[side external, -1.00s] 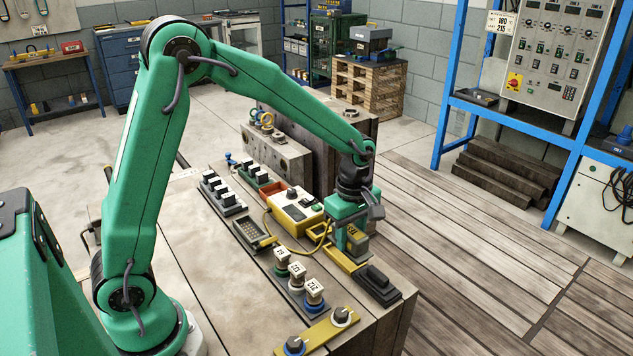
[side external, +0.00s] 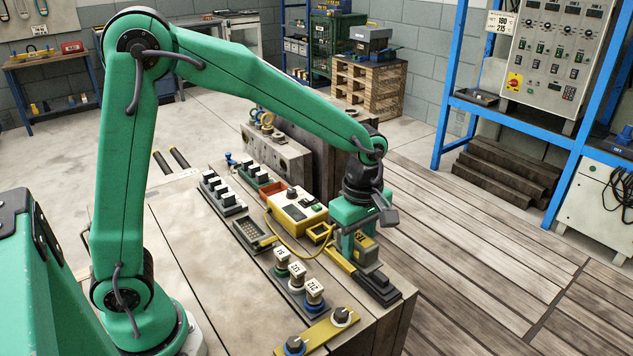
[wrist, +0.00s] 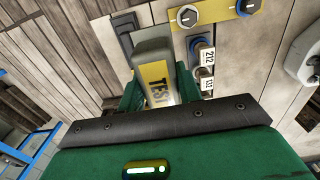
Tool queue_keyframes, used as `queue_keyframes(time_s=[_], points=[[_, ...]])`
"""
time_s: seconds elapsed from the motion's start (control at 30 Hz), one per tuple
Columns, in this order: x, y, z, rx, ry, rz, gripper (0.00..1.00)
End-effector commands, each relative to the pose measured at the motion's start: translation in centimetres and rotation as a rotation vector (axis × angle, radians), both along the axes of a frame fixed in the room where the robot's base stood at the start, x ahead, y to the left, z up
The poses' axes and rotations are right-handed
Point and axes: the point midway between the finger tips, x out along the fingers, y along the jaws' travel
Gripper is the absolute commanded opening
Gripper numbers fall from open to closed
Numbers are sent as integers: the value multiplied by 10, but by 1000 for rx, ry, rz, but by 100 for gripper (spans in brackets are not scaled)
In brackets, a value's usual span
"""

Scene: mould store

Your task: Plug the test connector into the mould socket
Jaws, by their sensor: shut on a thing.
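My gripper (side external: 355,238) is shut on the test connector (side external: 366,252), a grey and yellow block. In the wrist view, the connector (wrist: 155,68) sits between my green fingers with its yellow TEST label showing. The mould socket (side external: 381,288), a dark housing on a grey base, is at the right front edge of the bench, just below and right of the connector. In the wrist view, a dark grey part of the socket (wrist: 123,22) shows beyond the connector's far end. I cannot tell whether connector and socket touch.
A yellow tester box (side external: 297,212) with a yellow cable stands behind and left of my gripper. Several numbered plugs (side external: 297,273) stand in a row left of the socket. A yellow plate with knobs (side external: 318,331) lies nearer the front. The bench's left part (side external: 200,260) is clear.

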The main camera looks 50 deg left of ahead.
Motion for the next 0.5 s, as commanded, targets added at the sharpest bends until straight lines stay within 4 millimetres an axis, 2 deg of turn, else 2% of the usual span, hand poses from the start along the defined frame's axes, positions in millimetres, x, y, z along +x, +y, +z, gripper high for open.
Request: queue_keyframes(time_s=[0.27, 0.37, 0.5], points=[[1, 3, 0, 0, -1, 1, 4], [2, 9, 0, 0, -1, 3, 4], [4, 27, -2, 0, -1, 5, 4]])
